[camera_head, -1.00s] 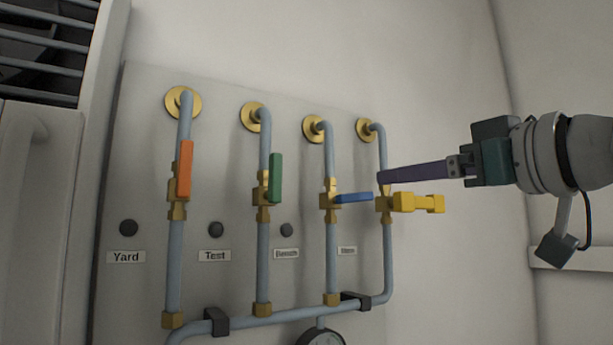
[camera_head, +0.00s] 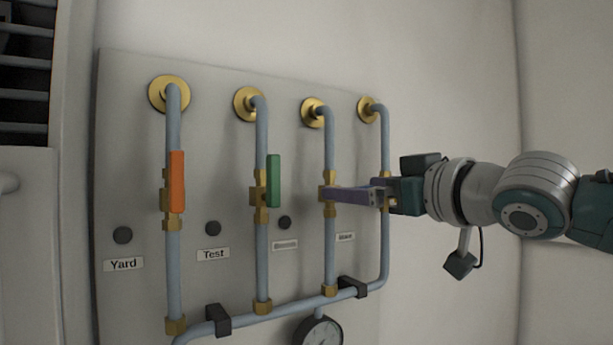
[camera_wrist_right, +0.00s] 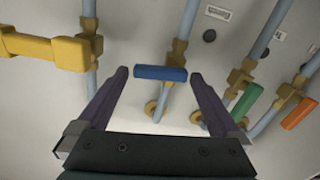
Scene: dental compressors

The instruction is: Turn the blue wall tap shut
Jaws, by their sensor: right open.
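The blue tap handle (camera_wrist_right: 161,73) shows in the right wrist view, lying crosswise to its pipe. It sits between the two purple fingertips of my right gripper (camera_head: 335,195), with a visible gap on either side. The gripper is open and holds nothing. In the head view the fingers reach in from the right at the third pipe's brass valve (camera_head: 328,193) and hide the blue handle. My left gripper is not in view.
An orange handle (camera_head: 177,181) and a green handle (camera_head: 273,181) stand upright along their pipes to the left. A yellow handle (camera_wrist_right: 45,50) shows beside the right gripper in the wrist view. A gauge (camera_head: 319,332) sits below the pipes.

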